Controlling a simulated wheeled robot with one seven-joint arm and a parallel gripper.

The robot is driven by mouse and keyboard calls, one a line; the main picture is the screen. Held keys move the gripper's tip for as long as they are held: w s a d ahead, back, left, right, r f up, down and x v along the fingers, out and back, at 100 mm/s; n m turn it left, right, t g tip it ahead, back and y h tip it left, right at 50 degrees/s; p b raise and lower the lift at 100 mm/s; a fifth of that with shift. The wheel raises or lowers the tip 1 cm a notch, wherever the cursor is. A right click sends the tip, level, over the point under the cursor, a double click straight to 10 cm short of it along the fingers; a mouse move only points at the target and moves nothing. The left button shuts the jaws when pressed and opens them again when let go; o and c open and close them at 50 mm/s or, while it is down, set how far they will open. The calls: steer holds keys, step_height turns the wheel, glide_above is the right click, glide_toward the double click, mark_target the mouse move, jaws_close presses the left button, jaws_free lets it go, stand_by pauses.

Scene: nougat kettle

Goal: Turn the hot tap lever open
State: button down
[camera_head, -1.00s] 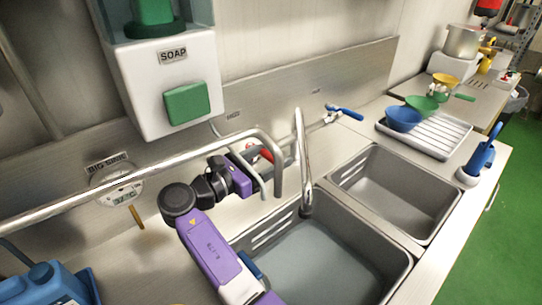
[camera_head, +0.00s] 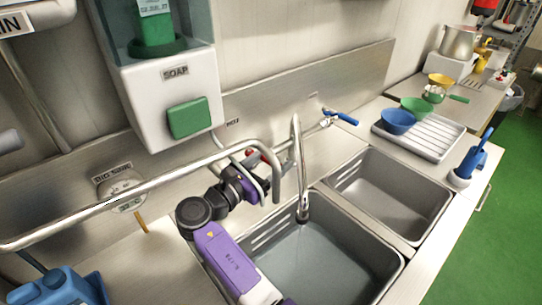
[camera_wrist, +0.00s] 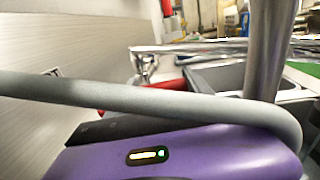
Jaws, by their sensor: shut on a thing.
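The hot tap lever is red (camera_head: 254,156) and shows in small part in the head view, at the wall below the soap dispenser. A HOT label (camera_head: 233,123) is on the steel above it. In the wrist view red parts of the lever (camera_wrist: 170,113) show just beyond the grey pipe. My gripper (camera_head: 256,176), on a purple and black wrist, reaches in behind the bent pipe and is shut on the red lever. Its fingertips are mostly hidden by the pipe and wrist. The tap spout (camera_head: 299,165) stands just right of my gripper.
A grey bent pipe (camera_head: 276,182) crosses close to my wrist and also spans the wrist view (camera_wrist: 120,95). A blue lever (camera_head: 342,118) is further right. The large sink (camera_head: 385,262) holds water below. The soap dispenser (camera_head: 150,95) hangs above.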

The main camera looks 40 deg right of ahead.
steer(key=shift+c, duration=1.6)
jaws_free()
steer(key=s+a+b, duration=0.1)
steer(key=a, duration=0.6)
steer(key=shift+a+b, duration=0.3)
steer(key=shift+a, duration=0.1)
